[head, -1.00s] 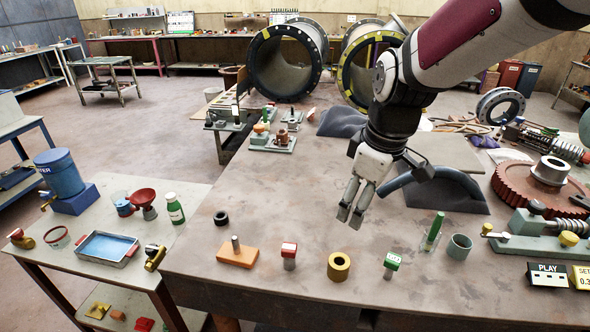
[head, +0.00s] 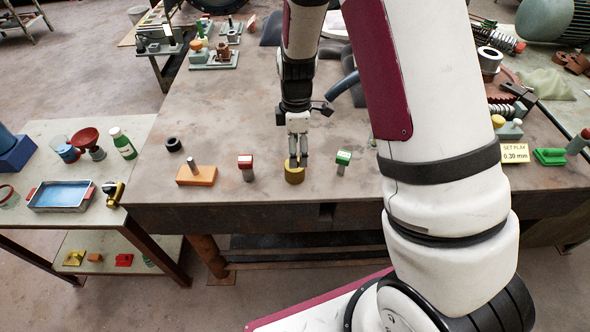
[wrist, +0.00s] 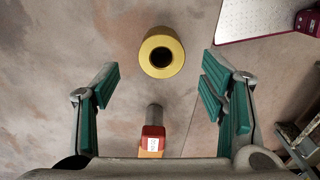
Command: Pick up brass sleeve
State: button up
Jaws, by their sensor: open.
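The brass sleeve (head: 294,176) is a short yellow cylinder with a dark bore, standing upright near the front edge of the bench. My gripper (head: 298,160) points down just above and behind it in the head view, and its fingers partly overlap the sleeve there. In the wrist view the sleeve (wrist: 162,50) shows from above, bore facing me, centred sideways between the spread green-padded fingers and beyond their tips. The gripper (wrist: 160,88) is open and holds nothing.
A red-topped pin (head: 246,166) stands left of the sleeve and a green-topped pin (head: 342,160) right of it. The red top also shows low between the fingers in the wrist view (wrist: 152,138). An orange block with a peg (head: 196,176) and a black ring (head: 173,144) lie farther left.

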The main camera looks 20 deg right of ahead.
aim_at(295, 171)
jog(key=shift+a+f+p, duration=0.2)
jog(key=shift+f+p, duration=0.4)
jog(key=shift+f, duration=2.95)
grip_shut()
jog(key=shift+r, duration=0.15)
